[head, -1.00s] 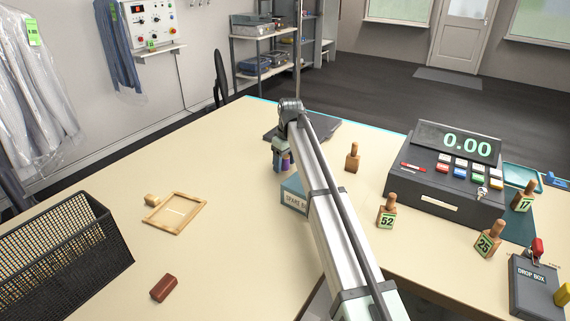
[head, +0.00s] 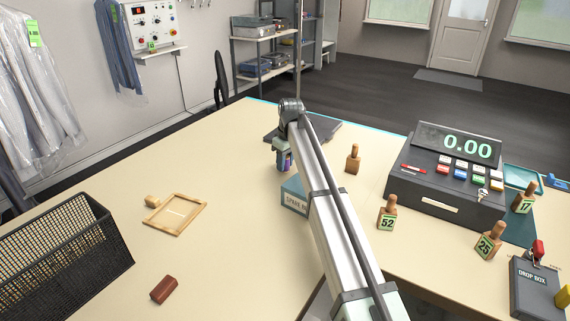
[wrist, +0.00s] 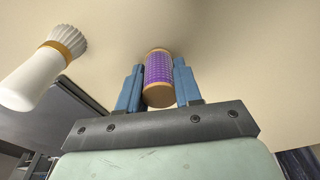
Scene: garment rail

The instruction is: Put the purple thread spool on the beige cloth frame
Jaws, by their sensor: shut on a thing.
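The purple thread spool (wrist: 158,78) has tan ends and sits between the two blue fingers of my gripper (wrist: 159,86) in the wrist view. My gripper is shut on it. In the head view the spool (head: 285,160) shows small at my gripper (head: 283,158), partly hidden by the arm, near the back middle of the table. I cannot tell whether the spool touches the table. The beige cloth frame (head: 155,222), a square wooden frame with a pale middle, lies on the table to the left of my gripper, apart from it.
A small wooden block (head: 152,201) touches or nears the frame's corner. A black mesh basket (head: 118,240) and a red-brown block (head: 164,290) are at left. A blue box (head: 294,196) stands beside my arm. A white brush (wrist: 35,80) shows in the wrist view.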

